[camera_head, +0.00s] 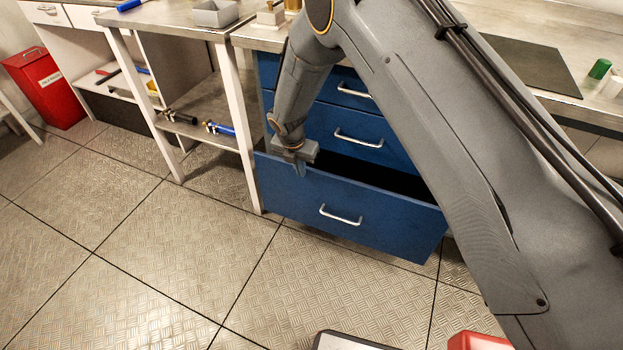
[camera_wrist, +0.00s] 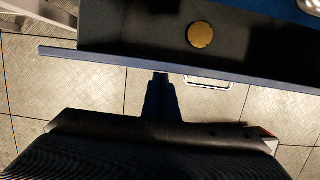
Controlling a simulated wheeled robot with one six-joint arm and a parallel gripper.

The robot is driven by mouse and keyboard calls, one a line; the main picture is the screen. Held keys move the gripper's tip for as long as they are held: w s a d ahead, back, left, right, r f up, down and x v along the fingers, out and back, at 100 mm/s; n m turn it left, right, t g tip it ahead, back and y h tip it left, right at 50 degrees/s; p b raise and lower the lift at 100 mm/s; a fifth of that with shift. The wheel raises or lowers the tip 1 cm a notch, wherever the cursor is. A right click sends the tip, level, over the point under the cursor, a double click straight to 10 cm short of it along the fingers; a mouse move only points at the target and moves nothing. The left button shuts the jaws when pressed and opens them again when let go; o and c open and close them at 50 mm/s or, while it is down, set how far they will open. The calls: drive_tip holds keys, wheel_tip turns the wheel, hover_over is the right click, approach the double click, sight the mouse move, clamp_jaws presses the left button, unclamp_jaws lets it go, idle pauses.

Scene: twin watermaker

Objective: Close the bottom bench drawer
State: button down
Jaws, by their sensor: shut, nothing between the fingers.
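The bottom bench drawer (camera_head: 345,205) is blue and stands pulled out of the bench, with its dark inside showing behind the front panel. Its silver bar handle (camera_head: 340,216) is at the middle of the front. In the wrist view, the drawer front's top edge (camera_wrist: 110,56) runs across the picture, and the handle (camera_wrist: 208,84) shows on its outer side. My gripper (camera_head: 300,168) is shut and empty, pointing down at the left part of the drawer front, left of the handle. Its fingertips (camera_wrist: 160,76) appear close to the front's outer side; I cannot tell if they touch.
Two blue drawers, the middle one (camera_head: 358,131) and the top one (camera_head: 342,80), are shut above. A gold disc (camera_wrist: 200,35) lies inside the open drawer. A bench leg (camera_head: 240,140) stands left of the drawers. The tiled floor (camera_head: 180,250) in front is mostly clear.

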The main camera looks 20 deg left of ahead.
drive_tip(key=shift+w+d+b, duration=0.15)
drive_tip(key=shift+w+b, duration=0.25)
drive_tip(key=shift+w, duration=1)
